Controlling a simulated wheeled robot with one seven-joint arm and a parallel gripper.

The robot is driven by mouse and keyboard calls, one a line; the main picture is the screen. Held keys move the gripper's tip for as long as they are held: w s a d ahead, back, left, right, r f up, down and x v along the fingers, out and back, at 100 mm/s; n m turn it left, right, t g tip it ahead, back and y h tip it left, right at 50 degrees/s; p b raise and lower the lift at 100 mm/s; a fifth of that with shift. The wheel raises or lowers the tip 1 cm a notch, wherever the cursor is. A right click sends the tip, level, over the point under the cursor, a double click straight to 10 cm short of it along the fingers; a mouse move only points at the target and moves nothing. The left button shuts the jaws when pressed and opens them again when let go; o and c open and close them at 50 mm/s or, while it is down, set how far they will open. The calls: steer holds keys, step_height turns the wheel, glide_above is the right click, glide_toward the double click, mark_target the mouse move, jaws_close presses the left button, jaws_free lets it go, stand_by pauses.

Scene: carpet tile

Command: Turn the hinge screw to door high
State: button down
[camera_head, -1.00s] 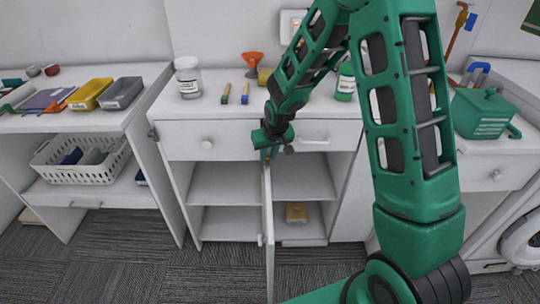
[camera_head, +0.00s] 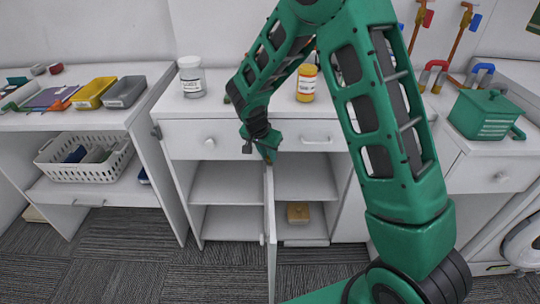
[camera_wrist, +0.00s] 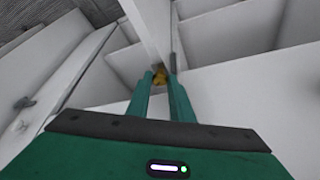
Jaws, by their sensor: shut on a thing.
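The cabinet door (camera_head: 269,225) stands open, its edge toward me, in the middle of the white cabinet. A small brass-coloured hinge screw (camera_wrist: 160,75) shows near the door's top in the wrist view. My gripper (camera_head: 270,156) is at the top of the door, just below the drawers. In the wrist view my gripper's two green fingers (camera_wrist: 160,88) are close together with the screw between their tips. The fingers are shut on it. In the head view the screw is too small and too covered by my gripper to make out.
A white jar (camera_head: 191,77) and a yellow bottle (camera_head: 306,83) stand on the counter. A white basket (camera_head: 84,158) sits at left, a green toolbox (camera_head: 485,115) at right.

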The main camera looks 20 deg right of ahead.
steer(key=shift+d+m+h, duration=0.1)
steer(key=shift+m+h, duration=0.2)
steer(key=shift+m, duration=0.7)
steer(key=shift+g, duration=0.3)
steer(key=c, duration=1.6)
jaws_free()
steer(key=shift+v, duration=3.95)
steer(key=shift+w, duration=0.1)
